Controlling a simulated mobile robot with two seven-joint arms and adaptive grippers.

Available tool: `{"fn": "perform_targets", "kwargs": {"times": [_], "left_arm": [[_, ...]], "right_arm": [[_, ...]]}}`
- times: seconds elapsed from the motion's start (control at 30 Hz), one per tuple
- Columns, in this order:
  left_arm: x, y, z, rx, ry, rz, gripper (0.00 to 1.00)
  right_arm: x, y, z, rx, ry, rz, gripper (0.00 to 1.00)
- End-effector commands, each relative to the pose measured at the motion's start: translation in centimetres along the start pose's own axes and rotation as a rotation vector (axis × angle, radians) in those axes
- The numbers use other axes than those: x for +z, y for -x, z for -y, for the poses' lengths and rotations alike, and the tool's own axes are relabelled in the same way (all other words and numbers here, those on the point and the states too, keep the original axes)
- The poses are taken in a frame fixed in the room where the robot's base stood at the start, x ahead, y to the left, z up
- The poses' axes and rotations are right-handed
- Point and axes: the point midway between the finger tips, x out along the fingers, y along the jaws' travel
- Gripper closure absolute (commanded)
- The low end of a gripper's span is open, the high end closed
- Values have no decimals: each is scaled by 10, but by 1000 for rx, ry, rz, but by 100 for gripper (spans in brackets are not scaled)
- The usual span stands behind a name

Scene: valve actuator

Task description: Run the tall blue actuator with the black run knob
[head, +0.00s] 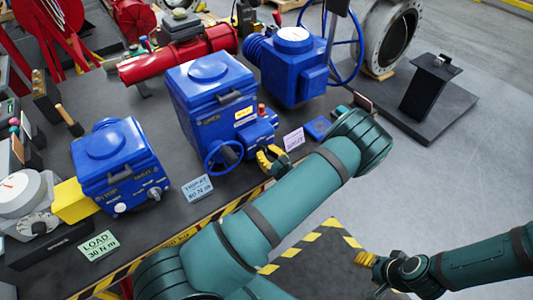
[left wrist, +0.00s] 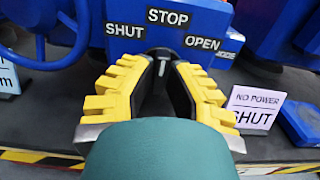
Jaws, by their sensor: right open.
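The tall blue actuator (head: 212,98) stands mid-bench, with a handwheel (head: 222,157) low on its front. My left gripper (head: 268,158) is at its lower front right. In the left wrist view, the black run knob (left wrist: 162,67) lies between the fingertips of my left gripper (left wrist: 164,68), which appear closed on its sides. Its pale mark points up toward STOP, between SHUT on the left and OPEN on the right. The fingers partly hide the knob. My right gripper (head: 366,258) is open and empty at lower right, away from the bench.
A shorter blue actuator (head: 115,165) stands left, beside a LOAD 30 N m card (head: 98,246). A TRIP AT card (head: 197,188) and a NO POWER SHUT card (head: 293,139) stand near the bench edge. Another blue actuator (head: 292,70) stands behind.

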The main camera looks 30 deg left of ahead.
Motion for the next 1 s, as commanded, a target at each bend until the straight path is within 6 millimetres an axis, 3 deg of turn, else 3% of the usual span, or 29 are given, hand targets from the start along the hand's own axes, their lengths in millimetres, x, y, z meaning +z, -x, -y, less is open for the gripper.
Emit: {"fn": "perform_targets", "kwargs": {"times": [0.03, 0.07, 0.47, 1.0], "left_arm": [[1, -1, 0, 1, 1, 2, 66], [1, -1, 0, 1, 1, 1, 58], [0, 5, 0, 0, 1, -2, 58], [0, 100, 1, -2, 1, 0, 58]], "right_arm": [[0, 0, 0, 0, 0, 0, 53], [0, 0, 0, 0, 0, 0, 53], [0, 0, 0, 0, 0, 0, 53], [0, 0, 0, 0, 0, 0, 53]]}}
